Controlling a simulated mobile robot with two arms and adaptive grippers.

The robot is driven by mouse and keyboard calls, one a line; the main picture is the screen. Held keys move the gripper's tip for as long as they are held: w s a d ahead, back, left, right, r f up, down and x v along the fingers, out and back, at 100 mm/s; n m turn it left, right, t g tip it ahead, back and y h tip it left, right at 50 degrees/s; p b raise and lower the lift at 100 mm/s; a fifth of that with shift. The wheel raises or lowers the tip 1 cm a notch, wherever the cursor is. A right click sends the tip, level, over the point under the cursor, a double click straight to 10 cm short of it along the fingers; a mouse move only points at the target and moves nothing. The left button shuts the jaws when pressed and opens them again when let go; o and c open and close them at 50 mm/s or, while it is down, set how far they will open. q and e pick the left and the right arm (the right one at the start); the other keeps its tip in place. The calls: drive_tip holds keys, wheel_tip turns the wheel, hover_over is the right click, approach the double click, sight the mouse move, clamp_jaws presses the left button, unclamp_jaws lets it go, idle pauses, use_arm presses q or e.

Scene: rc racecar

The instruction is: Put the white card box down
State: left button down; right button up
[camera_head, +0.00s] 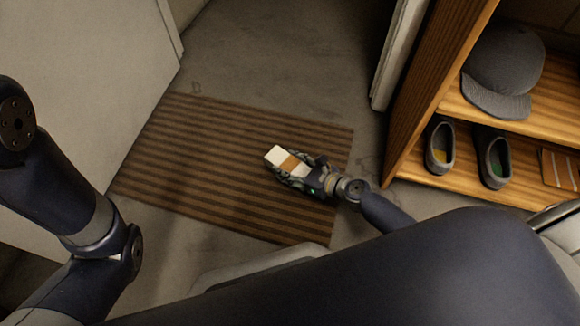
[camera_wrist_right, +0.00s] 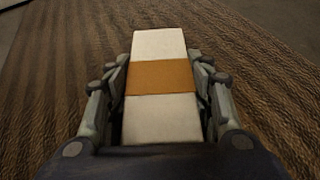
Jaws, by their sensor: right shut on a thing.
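The white card box (camera_head: 277,156) has an orange-brown band across its middle. My right gripper (camera_head: 290,165) is shut on it, over the striped mat. In the right wrist view the box (camera_wrist_right: 159,47) lies lengthwise between the two fingers of my right gripper (camera_wrist_right: 160,85), one on each side. Its far end reaches past the fingertips. I cannot tell whether the box touches the mat. My left gripper is out of the picture; only part of my left arm shows at the left.
The brown striped mat (camera_head: 180,150) lies on grey floor (camera_head: 280,50). A wooden shelf (camera_head: 415,110) at the right holds a grey cap (camera_head: 505,60), two dark shoes (camera_head: 440,147) and a striped item (camera_head: 558,170). A pale panel (camera_head: 90,80) stands at the left. Bare mat surrounds the box.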

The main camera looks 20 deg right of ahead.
drive_tip(key=shift+f, duration=0.25)
drive_tip(key=o, duration=1)
drive_tip(key=shift+r, duration=0.1)
drive_tip(key=shift+c, duration=0.2)
drive_tip(key=shift+s+d+r, duration=0.15)
drive_tip(key=shift+s+r, duration=0.05)
drive_tip(key=shift+r, duration=0.1)
drive_tip(key=p+v, duration=0.4)
drive_tip(key=v, duration=0.6)
drive_tip(key=shift+s+d, duration=0.1)
drive_tip(key=shift+s+d+r, duration=0.2)
drive_tip(key=shift+s+d, duration=0.1)
drive_tip(key=shift+s, duration=0.15)
